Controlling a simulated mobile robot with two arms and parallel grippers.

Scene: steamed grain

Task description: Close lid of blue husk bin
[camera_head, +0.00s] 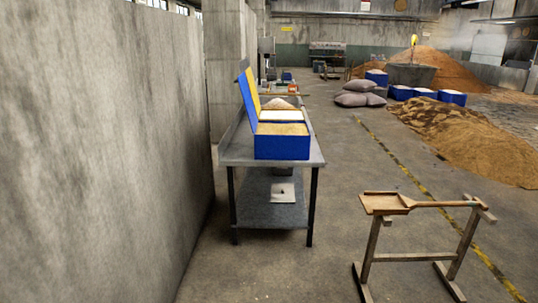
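A long blue bin (281,147) stands on a grey metal table ahead of me. It shows compartments with a tan grain-like filling, a white section and a heaped pale filling. Which compartment holds husk I cannot tell. Neither of my grippers is in view.
The metal table (225,157) stands near a concrete wall (100,150) on the left. A wooden stand (420,257) with a wooden shovel (387,204) is at the front right. Grain heaps (485,147) and sacks (352,100) lie farther back. Floor between table and stand is clear.

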